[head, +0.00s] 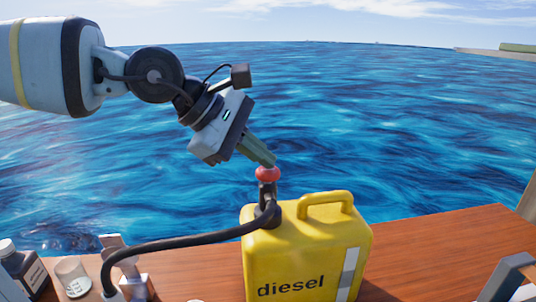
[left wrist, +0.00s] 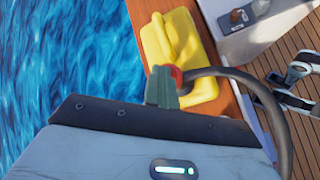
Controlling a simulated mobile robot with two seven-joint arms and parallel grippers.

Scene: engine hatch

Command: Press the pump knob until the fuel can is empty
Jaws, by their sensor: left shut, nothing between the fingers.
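The yellow fuel can (head: 305,255), marked "diesel", stands upright on the wooden surface. It also shows in the left wrist view (left wrist: 180,40). A pale and grey strip (head: 348,272) runs down its front right; I cannot read a fuel level from it. The red pump knob (head: 267,174) sits on a dark stem above the can's top left; it is partly hidden behind my fingers in the left wrist view (left wrist: 177,76). My left gripper (head: 270,163) is shut and empty, tilted down, with its fingertips at the top of the knob, seemingly touching it. My right gripper is not clearly in view.
A black hose (head: 185,242) runs from the pump to the left. A dark bottle (head: 20,270) and a clear cup (head: 73,275) stand at the lower left. Bare wood (head: 440,240) lies right of the can. Open water lies behind.

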